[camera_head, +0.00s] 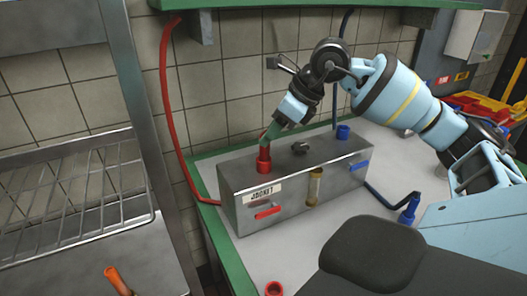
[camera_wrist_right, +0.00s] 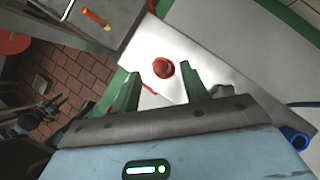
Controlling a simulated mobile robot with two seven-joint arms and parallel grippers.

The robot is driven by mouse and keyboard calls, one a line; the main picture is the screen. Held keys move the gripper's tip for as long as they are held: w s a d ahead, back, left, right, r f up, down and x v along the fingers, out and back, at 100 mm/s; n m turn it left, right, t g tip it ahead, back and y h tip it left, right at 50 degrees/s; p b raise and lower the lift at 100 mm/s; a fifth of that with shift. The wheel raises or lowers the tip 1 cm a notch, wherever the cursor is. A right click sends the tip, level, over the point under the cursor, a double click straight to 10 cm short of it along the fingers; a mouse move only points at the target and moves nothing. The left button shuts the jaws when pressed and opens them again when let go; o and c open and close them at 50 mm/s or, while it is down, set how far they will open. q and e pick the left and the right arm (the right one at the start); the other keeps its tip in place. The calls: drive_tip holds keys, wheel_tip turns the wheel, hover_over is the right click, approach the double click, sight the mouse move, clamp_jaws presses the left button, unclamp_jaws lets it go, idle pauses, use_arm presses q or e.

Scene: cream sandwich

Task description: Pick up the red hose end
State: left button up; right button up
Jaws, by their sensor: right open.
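The red hose (camera_head: 168,110) hangs down the wall at left and runs to the left side of the metal box (camera_head: 335,185). A red upright fitting (camera_head: 264,163) stands on the box's top left. My right gripper (camera_head: 266,137) is open, pointing down just above this fitting; I cannot tell if they touch. In the right wrist view, a round red piece (camera_wrist_right: 163,68) shows between the green fingertips (camera_wrist_right: 159,76). Another red ring (camera_head: 274,289) lies on the table at the bottom edge. I cannot tell which red piece is the hose end. My left gripper is out of view.
An orange-handled item (camera_head: 117,281) lies left, beside a wire rack (camera_head: 75,195).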

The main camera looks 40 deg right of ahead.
sight(264, 153)
drive_tip(key=shift+w+a+f, duration=0.1)
drive_tip(key=shift+w+f, duration=0.1)
drive_tip(key=p+x, duration=0.1)
drive_tip(key=x, duration=0.4)
drive_tip(key=shift+w, duration=0.1)
drive_tip(key=shift+c, duration=0.8)
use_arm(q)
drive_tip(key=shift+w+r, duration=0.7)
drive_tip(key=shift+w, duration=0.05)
use_arm(e)
clamp_jaws()
